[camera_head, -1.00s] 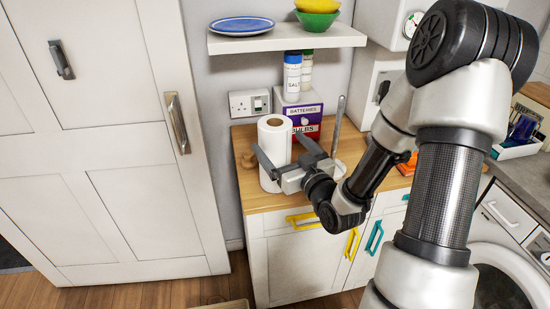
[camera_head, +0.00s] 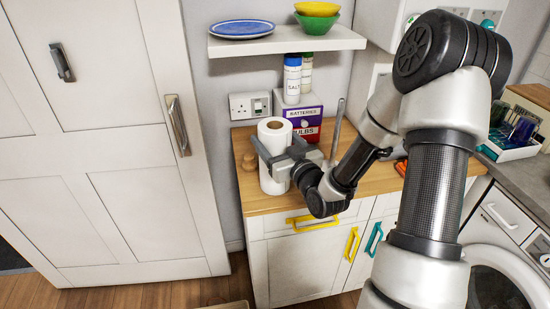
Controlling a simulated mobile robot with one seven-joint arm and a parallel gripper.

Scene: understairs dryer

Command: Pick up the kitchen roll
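The kitchen roll (camera_head: 273,131) is a white upright cylinder with a brown core hole on top. It stands on the wooden worktop, near the worktop's left end. My gripper (camera_head: 277,148) is at the roll, with one finger along its left front side and the other by its right side. The fingers straddle the roll at about mid-height. I cannot tell whether they press on it. The gripper covers part of the roll's right side.
A purple and red batteries and bulbs box (camera_head: 304,122) stands close behind the roll, with salt containers (camera_head: 292,77) above it. A shelf (camera_head: 290,41) holds a blue plate (camera_head: 242,28) and bowls (camera_head: 318,16).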

